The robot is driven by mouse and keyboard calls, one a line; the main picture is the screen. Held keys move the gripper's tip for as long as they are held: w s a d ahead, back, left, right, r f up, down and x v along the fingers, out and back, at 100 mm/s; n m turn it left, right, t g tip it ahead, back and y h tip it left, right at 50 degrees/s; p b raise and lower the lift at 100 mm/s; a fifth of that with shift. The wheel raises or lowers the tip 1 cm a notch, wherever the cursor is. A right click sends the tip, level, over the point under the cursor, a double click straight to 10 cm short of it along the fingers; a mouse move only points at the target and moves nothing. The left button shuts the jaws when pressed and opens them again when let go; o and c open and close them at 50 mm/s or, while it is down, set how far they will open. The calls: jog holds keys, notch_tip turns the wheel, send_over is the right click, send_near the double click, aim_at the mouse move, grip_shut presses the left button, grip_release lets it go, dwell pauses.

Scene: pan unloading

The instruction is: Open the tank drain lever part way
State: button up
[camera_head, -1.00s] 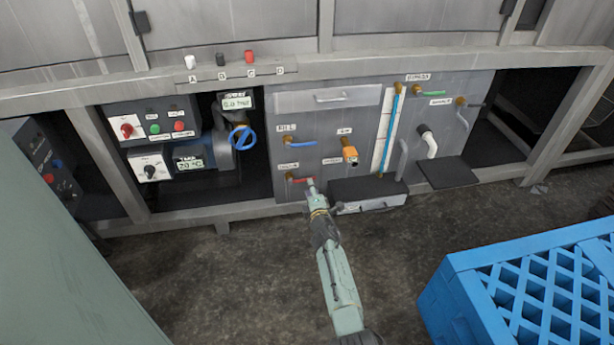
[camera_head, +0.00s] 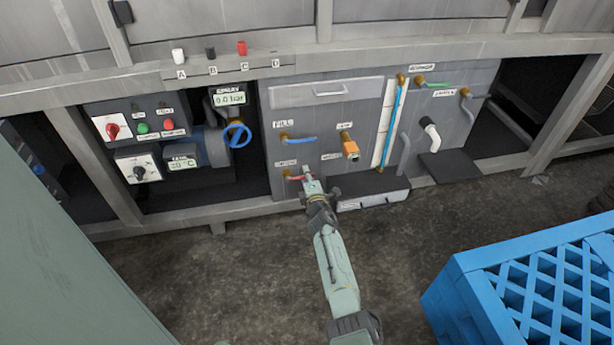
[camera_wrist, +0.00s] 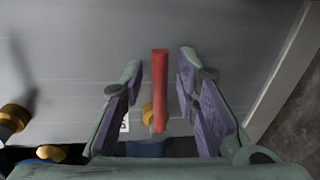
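The red drain lever (camera_head: 297,178) sits low on the left side of the grey valve panel, on a brass fitting. My gripper (camera_head: 310,184) is at the lever's right end, partly covering it. In the wrist view the red lever (camera_wrist: 160,90) stands upright in the picture between the two spread fingers of my gripper (camera_wrist: 160,68). A gap shows on both sides of the lever, so the fingers appear not to touch it. Part of the brass fitting shows behind its lower end.
The blue fill lever (camera_head: 300,140) is above the drain lever, and an orange-handled valve (camera_head: 350,149) is up to the right. A dark box (camera_head: 375,188) juts out close to my gripper's right. A blue crate (camera_head: 445,292) stands at lower right. Floor between is open.

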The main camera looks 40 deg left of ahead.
grip_shut()
dwell(0.6)
